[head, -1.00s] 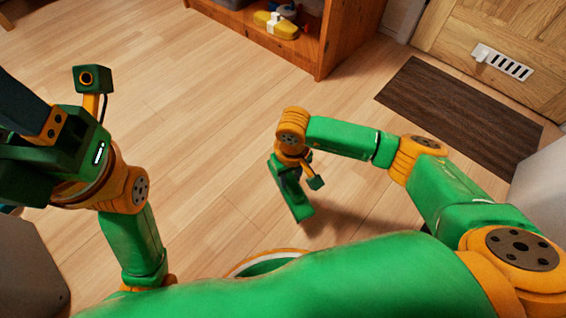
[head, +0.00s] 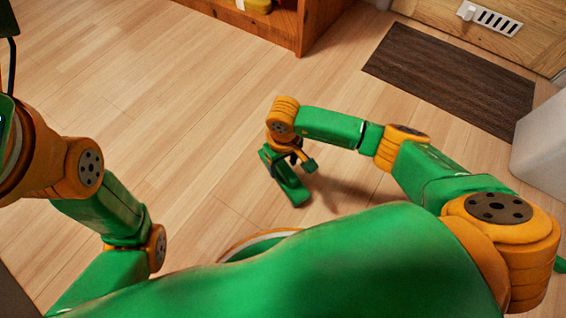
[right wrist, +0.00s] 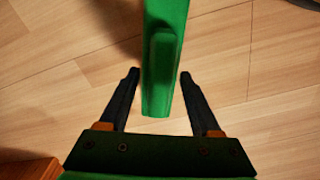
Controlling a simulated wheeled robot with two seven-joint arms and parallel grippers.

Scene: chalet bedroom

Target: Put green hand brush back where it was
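The green hand brush (head: 287,180) is in my right gripper (head: 283,160), low over the floor in the middle of the head view. In the right wrist view the brush (right wrist: 163,60) is a long green bar running between the two dark fingers of the right gripper (right wrist: 160,74).
A wooden shelf unit (head: 311,24) with a yellow item (head: 256,5) stands at the top. A dark brown mat (head: 455,78) lies on the right before a wooden door with a white vent (head: 490,18). A white block-like thing (head: 545,145) is at the right edge. The middle floor is clear.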

